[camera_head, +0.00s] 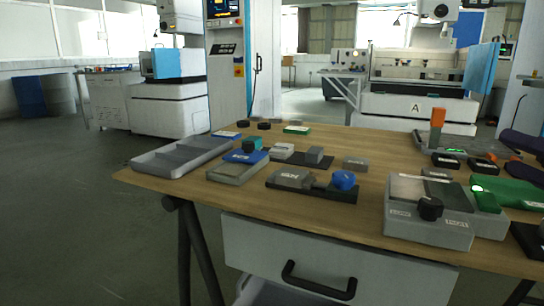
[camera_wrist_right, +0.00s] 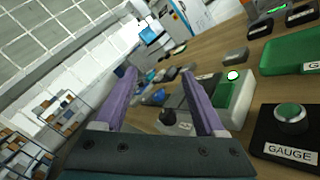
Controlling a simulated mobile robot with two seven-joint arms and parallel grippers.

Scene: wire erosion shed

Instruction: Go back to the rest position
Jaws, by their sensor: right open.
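My right gripper (camera_head: 508,150) shows at the right edge of the head view, its two purple fingers above the right end of the wooden table (camera_head: 240,190). In the right wrist view the right gripper (camera_wrist_right: 158,76) has its fingers spread wide apart, with nothing held between them. The grey box with a black knob (camera_head: 428,232) stands on the table, left of and nearer than the gripper in the head view. A green tray (camera_head: 515,193) lies just below the fingers in the picture. My left gripper is not in view.
A grey divided tray (camera_head: 180,157) and several small fixtures, one with a blue knob (camera_head: 344,180), cover the table. An orange-topped post (camera_head: 437,128) stands near its far right. A drawer with a black handle (camera_head: 318,282) hangs under the front edge. Open floor (camera_head: 80,220) lies to the left.

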